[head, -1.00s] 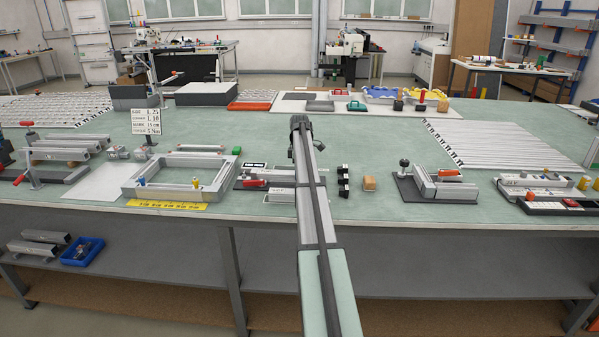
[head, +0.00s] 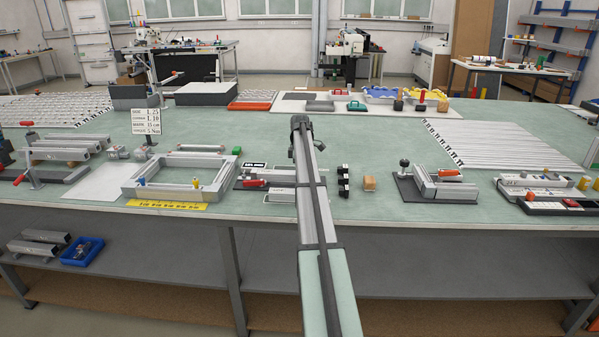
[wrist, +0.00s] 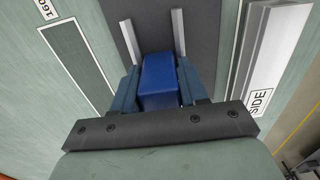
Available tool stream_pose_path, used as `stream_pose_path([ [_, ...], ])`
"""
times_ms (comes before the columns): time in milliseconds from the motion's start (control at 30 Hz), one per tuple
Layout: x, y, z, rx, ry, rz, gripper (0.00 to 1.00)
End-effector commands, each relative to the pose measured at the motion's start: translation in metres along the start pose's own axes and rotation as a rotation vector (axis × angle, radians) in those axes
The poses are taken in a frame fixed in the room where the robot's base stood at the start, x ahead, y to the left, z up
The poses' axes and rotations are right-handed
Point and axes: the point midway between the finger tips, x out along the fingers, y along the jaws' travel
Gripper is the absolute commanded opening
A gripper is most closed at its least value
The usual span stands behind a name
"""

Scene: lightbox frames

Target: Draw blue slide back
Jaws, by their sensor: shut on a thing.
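The blue slide (wrist: 160,80) shows in the wrist view as a blue block between the two fingers of my gripper (wrist: 158,88). The fingers are shut on its sides. It sits over a dark grey plate (wrist: 150,22), with a light metal rail on each side of the plate ahead of it. In the head view my arm covers the spot, and neither the slide nor the fingertips can be made out there.
A light rail marked "SIDE" (wrist: 268,55) lies right of the slide in the wrist view. An aluminium frame (head: 178,178) lies left.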

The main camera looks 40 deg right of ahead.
Motion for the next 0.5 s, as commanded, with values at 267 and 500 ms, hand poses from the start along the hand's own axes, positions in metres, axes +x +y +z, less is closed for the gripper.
stream_pose_path([
  [267, 0.000, 0.000, 0.051, 0.004, 0.000, -0.001, 0.00],
  [500, 0.000, 0.000, 0.088, 0.001, 0.000, -0.001, 0.00],
])
